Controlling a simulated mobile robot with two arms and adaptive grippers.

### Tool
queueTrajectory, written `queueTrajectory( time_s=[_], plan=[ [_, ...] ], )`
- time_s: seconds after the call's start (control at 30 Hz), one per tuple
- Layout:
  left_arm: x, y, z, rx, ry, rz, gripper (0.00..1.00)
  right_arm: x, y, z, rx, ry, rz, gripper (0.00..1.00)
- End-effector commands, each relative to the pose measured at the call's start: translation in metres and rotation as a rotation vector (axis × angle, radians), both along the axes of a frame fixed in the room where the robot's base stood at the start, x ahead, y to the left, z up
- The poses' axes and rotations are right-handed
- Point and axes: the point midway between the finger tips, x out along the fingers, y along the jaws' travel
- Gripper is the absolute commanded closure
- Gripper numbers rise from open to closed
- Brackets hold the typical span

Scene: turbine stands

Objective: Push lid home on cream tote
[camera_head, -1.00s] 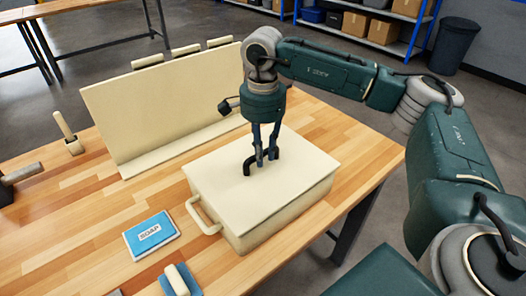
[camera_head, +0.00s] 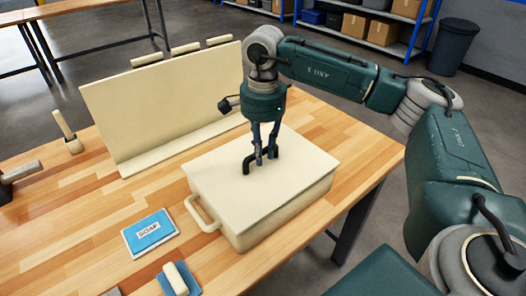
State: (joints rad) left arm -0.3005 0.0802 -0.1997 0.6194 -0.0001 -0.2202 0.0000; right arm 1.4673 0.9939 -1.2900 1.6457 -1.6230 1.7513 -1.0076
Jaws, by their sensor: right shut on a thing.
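The cream tote (camera_head: 285,215) stands on the wooden table, with a side handle (camera_head: 201,215) at its left. Its flat cream lid (camera_head: 225,185) lies over the top of the box and looks level. I cannot tell whether it is fully seated. A dark curved handle (camera_head: 248,165) stands on the lid. My right gripper (camera_head: 265,160) comes down from above and is shut on this handle. The fingers hide part of it. My left gripper is not in view.
A cream upright panel (camera_head: 160,105) stands behind the tote. A blue soap packet (camera_head: 150,233) and a cream block on a blue cloth (camera_head: 176,279) lie at the front left. A wooden-handled tool (camera_head: 66,128) and a hammer-like tool (camera_head: 20,173) are at the left. The table edge is right of the tote.

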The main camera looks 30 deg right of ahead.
Motion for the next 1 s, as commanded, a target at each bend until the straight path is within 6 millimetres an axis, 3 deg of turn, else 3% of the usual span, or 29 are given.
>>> queueTrajectory(
  time_s=[0.03,0.23,0.27,0.33,0.37,0.57,0.6,1.0],
  plan=[
    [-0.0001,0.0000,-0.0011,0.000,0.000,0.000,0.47,-0.0069,0.0018,-0.0113,-0.003,0.030,0.006,1.00],
    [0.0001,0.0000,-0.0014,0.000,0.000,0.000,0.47,-0.0073,0.0026,-0.0117,-0.002,0.032,0.008,1.00],
    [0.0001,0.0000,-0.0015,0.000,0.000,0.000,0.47,-0.0074,0.0026,-0.0117,-0.002,0.032,0.008,0.73],
    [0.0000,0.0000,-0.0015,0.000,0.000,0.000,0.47,-0.0072,0.0025,-0.0114,-0.002,0.031,0.008,0.59],
    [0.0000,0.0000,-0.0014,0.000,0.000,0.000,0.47,-0.0069,0.0023,-0.0110,-0.002,0.030,0.007,0.57],
    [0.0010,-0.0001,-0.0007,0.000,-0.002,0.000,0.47,-0.0055,0.0015,-0.0083,-0.002,0.024,0.005,0.57],
    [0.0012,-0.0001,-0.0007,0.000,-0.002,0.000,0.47,-0.0056,0.0013,-0.0085,-0.002,0.024,0.005,0.51],
    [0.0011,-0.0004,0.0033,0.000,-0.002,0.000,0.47,-0.0044,0.0009,-0.0018,-0.002,0.019,0.003,0.51]
  ],
)
